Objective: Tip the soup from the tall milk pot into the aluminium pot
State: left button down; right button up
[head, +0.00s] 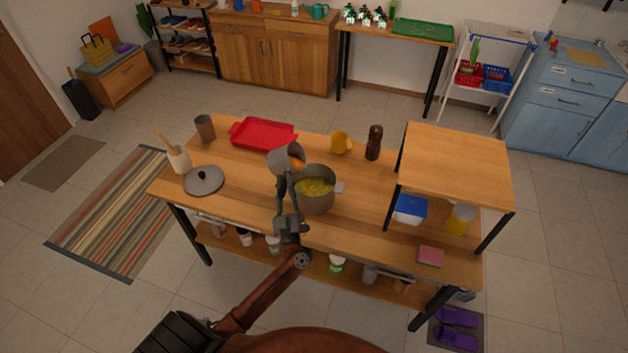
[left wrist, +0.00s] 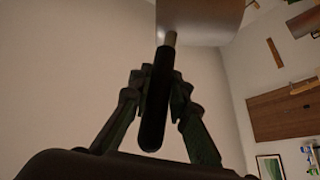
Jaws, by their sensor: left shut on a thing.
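The grey metal milk pot (head: 284,155) is held tilted at the upper left of the aluminium pot, its mouth toward that pot. A little orange shows at its mouth. The aluminium pot (head: 316,203) stands upright on the table with yellow-green soup and bits in it. My left gripper (head: 287,195) is shut on the milk pot's dark handle, just left of the aluminium pot. In the left wrist view the handle (left wrist: 156,95) sits between the fingers, with the milk pot's body (left wrist: 200,18) above. My right gripper is not in view.
A lid (head: 204,180), a utensil crock (head: 179,160) and a red tray (head: 263,134) are on the left of the table. A yellow mug (head: 341,143) and a brown grinder (head: 374,142) stand behind the pots. A raised wooden shelf (head: 456,160) fills the right end.

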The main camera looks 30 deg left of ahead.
pick_arm(q)
jog(key=shift+d+f+m+t+h+b, duration=0.2)
jog(key=shift+m+t+h+b, duration=0.1)
jog(key=shift+m+t+b, duration=0.45)
jog(key=shift+w+d+f+m+h+b, duration=0.1)
jog(key=shift+d+f+m+h+b, duration=0.15)
jog(key=shift+m+b, duration=0.35)
